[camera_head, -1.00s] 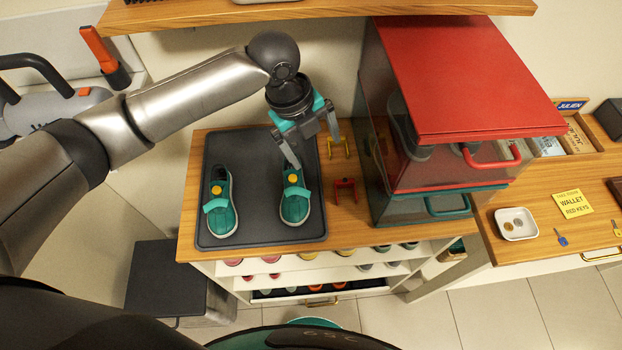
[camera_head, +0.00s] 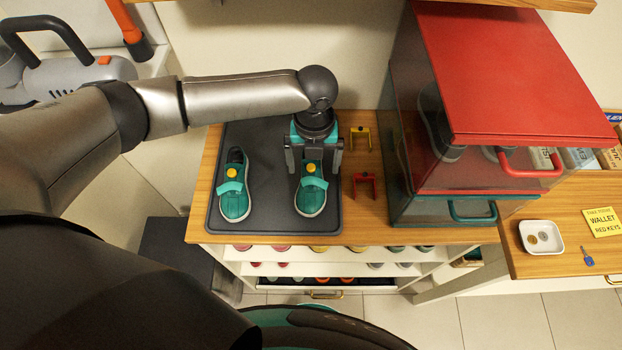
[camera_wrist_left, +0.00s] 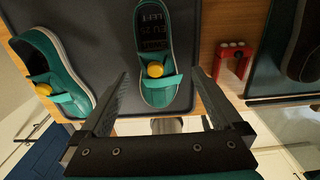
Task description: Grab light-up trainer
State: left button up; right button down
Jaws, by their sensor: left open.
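Two teal trainers with white soles, teal straps and yellow buttons stand on a dark grey tray (camera_head: 270,165). The left-hand trainer (camera_head: 234,200) shows whole in the head view, and also in the left wrist view (camera_wrist_left: 70,88). The right-hand trainer (camera_head: 311,201) is partly hidden at its heel by my left gripper (camera_head: 314,160). In the left wrist view my left gripper (camera_wrist_left: 158,85) is open and empty, its fingers on either side of the right-hand trainer (camera_wrist_left: 155,92). My right gripper is not in view.
A red bracket (camera_head: 364,187) and a yellow bracket (camera_head: 360,138) stand right of the tray. Farther right are stacked clear boxes with a red lid (camera_head: 520,80). Shelves of shoes lie below the top. A white dish (camera_head: 541,237) sits on the right-hand surface.

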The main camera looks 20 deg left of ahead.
aim_at(311, 170)
pick_arm(q)
jog(key=f, duration=0.5)
jog(key=shift+a+f, duration=0.1)
jog(key=shift+a, duration=0.15)
jog(key=c, duration=1.4)
